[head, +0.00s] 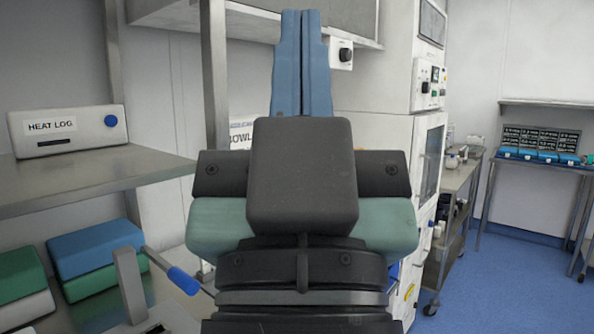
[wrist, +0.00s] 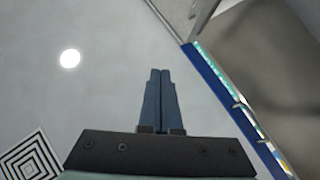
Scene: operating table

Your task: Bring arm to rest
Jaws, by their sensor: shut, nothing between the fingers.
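My gripper (head: 303,15) stands upright in the middle of the head view, with its two blue fingers pointing up and lying side by side, shut and empty. My dark grey and green arm links fill the centre below it. The wrist view shows the same shut fingers (wrist: 160,72) with nothing at their tips. Behind them is a pale surface with a round bright light (wrist: 70,59), which looks like the ceiling.
A grey shelf (head: 90,180) with a HEAT LOG box (head: 68,130) stands at left, above green and blue packs (head: 95,248). A white cabinet (head: 385,150) stands close behind my arm. A steel cart (head: 455,200) is at right. Blue floor (head: 500,285) is clear at lower right.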

